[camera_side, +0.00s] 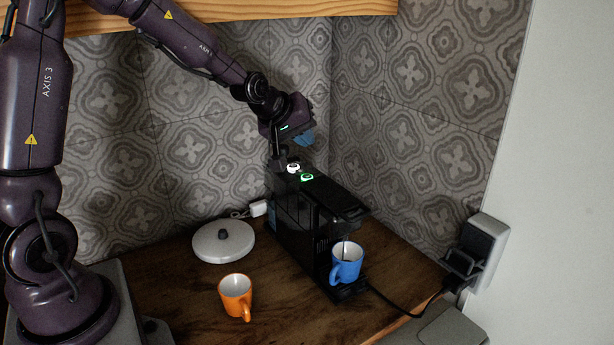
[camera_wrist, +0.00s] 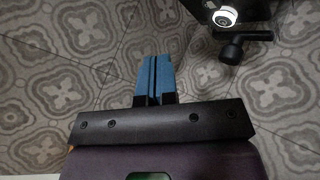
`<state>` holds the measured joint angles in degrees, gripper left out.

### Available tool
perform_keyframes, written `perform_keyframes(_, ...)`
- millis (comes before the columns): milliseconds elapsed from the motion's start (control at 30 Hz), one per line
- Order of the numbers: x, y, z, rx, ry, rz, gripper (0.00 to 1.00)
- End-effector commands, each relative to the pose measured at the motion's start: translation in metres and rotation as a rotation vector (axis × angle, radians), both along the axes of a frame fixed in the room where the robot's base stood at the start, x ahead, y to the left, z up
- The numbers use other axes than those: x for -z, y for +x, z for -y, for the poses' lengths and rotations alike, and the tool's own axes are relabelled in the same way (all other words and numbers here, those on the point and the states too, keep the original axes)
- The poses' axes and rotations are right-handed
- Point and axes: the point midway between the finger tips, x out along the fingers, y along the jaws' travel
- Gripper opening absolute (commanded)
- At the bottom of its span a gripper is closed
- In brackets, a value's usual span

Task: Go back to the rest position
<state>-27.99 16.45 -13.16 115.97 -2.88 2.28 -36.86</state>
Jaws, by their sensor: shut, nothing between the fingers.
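My gripper (camera_side: 305,138) is above the back of the black coffee machine (camera_side: 292,232), apart from it. In the wrist view its blue fingers (camera_wrist: 158,78) are together with nothing between them. The machine's top has a white-lit button and a green-lit button (camera_side: 307,177). A blue mug (camera_side: 346,266) stands upright under the machine's spout, and a thin dark stream appears to run into it. Part of the machine with a round white light (camera_wrist: 225,17) shows at the top right of the wrist view.
An orange mug (camera_side: 236,297) and a round white base (camera_side: 223,241) stand on the wooden counter (camera_side: 185,290) left of the machine. A black cable runs to a box (camera_side: 480,250) at the right. Tiled walls close the back.

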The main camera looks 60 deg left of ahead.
Motion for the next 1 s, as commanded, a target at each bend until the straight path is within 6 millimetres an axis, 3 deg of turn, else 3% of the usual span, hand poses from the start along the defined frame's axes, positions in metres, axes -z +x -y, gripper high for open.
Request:
perform_keyframes(167, 0.003, -0.003, 0.001, 0.029, 0.020, -0.026, 0.00)
perform_keyframes(267, 0.018, -0.018, 0.006, 0.092, 0.042, -0.128, 0.00)
perform_keyframes(367, 0.024, -0.048, 0.013, 0.184, 0.083, -0.258, 0.00)
perform_keyframes(633, -0.013, -0.140, 0.057, 0.485, 0.234, -0.478, 0.00)
perform_keyframes(800, -0.040, -0.203, 0.086, 0.666, 0.323, -0.525, 0.00)
perform_keyframes(1000, -0.060, -0.251, 0.109, 0.787, 0.396, -0.464, 0.00)
